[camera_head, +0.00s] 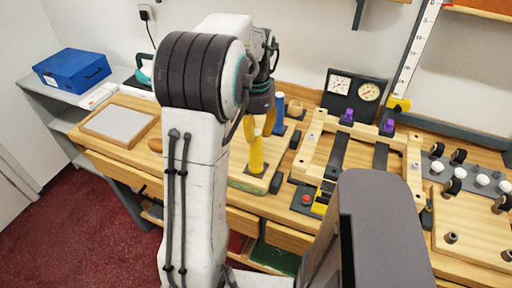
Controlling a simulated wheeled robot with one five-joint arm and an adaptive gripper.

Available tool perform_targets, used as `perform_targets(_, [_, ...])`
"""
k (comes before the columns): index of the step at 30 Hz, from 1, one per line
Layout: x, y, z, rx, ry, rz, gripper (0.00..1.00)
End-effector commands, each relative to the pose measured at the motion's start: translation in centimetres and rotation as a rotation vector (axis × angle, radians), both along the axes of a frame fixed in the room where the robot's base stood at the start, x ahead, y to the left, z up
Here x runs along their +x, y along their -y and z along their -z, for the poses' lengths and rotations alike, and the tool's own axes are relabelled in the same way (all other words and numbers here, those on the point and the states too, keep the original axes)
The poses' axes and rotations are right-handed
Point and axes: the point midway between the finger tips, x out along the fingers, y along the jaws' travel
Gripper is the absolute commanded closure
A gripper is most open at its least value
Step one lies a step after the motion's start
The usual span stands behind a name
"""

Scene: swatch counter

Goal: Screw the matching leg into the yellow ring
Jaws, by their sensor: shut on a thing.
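A yellow leg (256,155) stands upright on a dark square at the right end of a pale board. My gripper (258,126) is directly above it, pointing down, with its fingers around the leg's top. It appears shut on the yellow leg; the exact contact is small in view. A blue leg (279,114) stands upright just behind. A wooden frame (309,143) lies to the right, with purple pieces (347,116) at its far side. A yellow patch (319,208) shows near the frame's front left; I cannot tell whether it is the ring.
A red button (306,199) sits in front of the frame. Two dials (354,90) stand behind it. A framed grey panel (113,122) and a blue box (72,70) are at left. My own grey body hides the front centre.

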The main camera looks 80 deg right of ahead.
Motion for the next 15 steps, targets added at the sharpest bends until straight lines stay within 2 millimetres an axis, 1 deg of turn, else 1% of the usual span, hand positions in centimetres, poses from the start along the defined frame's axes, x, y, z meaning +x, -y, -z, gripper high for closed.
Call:
perform_targets(3, [0.01, -0.16, 0.20, 0.008, 0.001, 0.087, 1.00])
perform_targets(6, [0.01, -0.16, 0.23, 0.008, 0.000, 0.128, 1.00])
perform_targets(15, [0.00, -0.17, 0.26, 0.008, 0.000, 0.143, 1.00])
